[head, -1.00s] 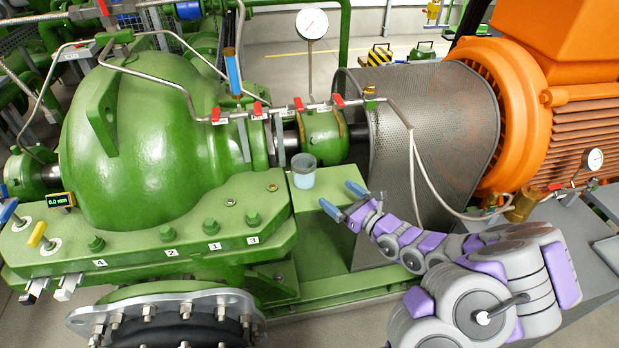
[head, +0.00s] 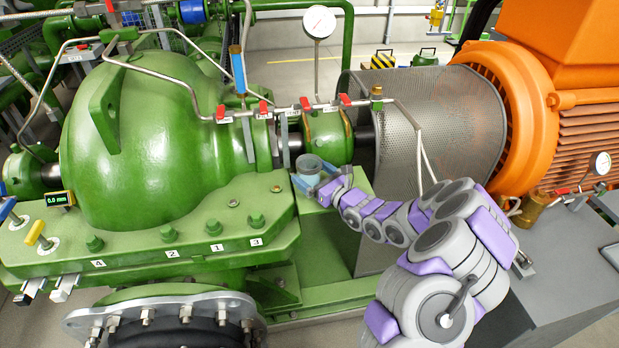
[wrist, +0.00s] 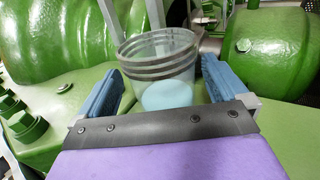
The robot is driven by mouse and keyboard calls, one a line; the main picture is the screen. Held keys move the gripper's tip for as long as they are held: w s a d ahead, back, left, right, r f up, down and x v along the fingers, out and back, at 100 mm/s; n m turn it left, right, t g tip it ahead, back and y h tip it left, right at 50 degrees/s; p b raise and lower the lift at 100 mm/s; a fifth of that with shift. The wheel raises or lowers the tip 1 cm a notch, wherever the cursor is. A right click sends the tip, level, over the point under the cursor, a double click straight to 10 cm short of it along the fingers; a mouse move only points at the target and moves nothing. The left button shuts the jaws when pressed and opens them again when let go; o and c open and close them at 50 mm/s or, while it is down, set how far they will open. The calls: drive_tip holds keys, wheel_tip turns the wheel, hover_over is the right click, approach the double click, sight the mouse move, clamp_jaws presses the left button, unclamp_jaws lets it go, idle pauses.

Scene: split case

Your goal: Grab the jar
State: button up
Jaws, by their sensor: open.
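The jar (head: 308,166) is a small clear cup with a grey banded rim and pale blue contents. It stands upright on the green ledge of the pump casing. In the wrist view the jar (wrist: 160,65) sits between the two blue fingers of my gripper (wrist: 158,90), with a finger on either side. In the head view my gripper (head: 318,184) reaches the jar from the lower right. The fingers partly hide the jar's lower part there.
The green pump casing (head: 150,150) rises to the left of the jar. A thin pipe with red-handled valves (head: 262,110) runs above and behind it. A mesh guard (head: 440,130) and an orange motor (head: 560,130) stand to the right. Bolts stick up along the flange (head: 214,227).

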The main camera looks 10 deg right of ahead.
sight(302, 164)
drive_tip(key=x, duration=0.4)
drive_tip(key=shift+b, duration=0.4)
drive_tip(key=shift+d+r, duration=0.15)
drive_tip(key=shift+d, duration=0.05)
drive_tip(key=shift+d, duration=0.1)
drive_tip(key=shift+c, duration=0.3)
drive_tip(key=shift+a, duration=0.2)
drive_tip(key=c, duration=0.9)
drive_tip(key=shift+c, duration=0.7)
drive_tip(key=shift+d+r, duration=0.1)
